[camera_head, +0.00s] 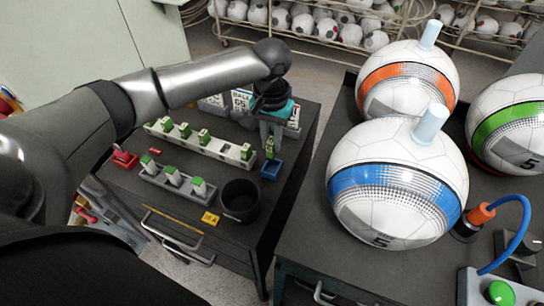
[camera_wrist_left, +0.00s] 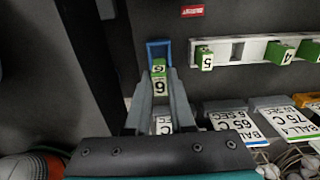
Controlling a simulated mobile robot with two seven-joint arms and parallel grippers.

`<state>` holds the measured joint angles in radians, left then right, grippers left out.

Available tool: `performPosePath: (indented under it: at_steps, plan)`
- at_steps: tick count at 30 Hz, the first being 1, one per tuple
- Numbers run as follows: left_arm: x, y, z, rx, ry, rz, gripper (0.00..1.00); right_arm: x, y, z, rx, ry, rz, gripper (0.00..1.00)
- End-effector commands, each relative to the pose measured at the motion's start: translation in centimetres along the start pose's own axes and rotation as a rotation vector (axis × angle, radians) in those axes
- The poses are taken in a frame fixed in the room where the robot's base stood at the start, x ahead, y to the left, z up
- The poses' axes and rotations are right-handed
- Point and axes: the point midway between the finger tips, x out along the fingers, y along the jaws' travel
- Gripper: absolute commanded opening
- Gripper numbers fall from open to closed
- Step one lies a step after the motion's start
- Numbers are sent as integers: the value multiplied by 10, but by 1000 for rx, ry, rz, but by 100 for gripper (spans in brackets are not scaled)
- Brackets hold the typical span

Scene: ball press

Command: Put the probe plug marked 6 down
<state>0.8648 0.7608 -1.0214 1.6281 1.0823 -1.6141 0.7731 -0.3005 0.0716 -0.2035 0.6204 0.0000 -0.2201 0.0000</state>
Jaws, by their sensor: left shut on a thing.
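My left gripper (camera_head: 270,143) is shut on the green and white probe plug marked 6 (camera_head: 270,150). In the left wrist view the plug (camera_wrist_left: 159,86) shows its 6 between the fingertips (camera_wrist_left: 160,95). A small blue tray (camera_head: 271,170) lies just below the plug in the head view. The tray (camera_wrist_left: 158,44) also shows just beyond the plug in the wrist view; I cannot tell whether they touch. The white rack (camera_head: 225,149) beside it holds several plugs, including 5 (camera_wrist_left: 204,58) and 4 (camera_wrist_left: 281,53), with an empty place between those two. My right gripper is not in view.
A second rack (camera_head: 160,179) with 3 green-topped plugs and a black cup (camera_head: 240,201) stand nearer me. Labelled cards (camera_wrist_left: 238,125) lie behind the white rack. Large balls (camera_head: 395,180) fill the right-hand table. A red item (camera_head: 124,157) lies at left.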

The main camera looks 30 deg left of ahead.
Motion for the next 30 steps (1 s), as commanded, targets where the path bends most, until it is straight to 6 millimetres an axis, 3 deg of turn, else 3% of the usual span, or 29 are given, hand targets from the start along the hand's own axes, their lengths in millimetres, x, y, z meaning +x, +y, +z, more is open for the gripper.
performPosePath:
  at_steps: [8,15,26,27,30]
  plan:
    - [23,0,0,0,-1,0,0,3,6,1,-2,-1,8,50]
    - [56,0,0,1,1,0,0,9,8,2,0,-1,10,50]
    - [59,0,0,0,0,0,0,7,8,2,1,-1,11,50]
    - [59,0,0,0,1,0,25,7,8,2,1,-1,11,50]
    - [59,0,0,0,1,0,36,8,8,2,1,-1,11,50]
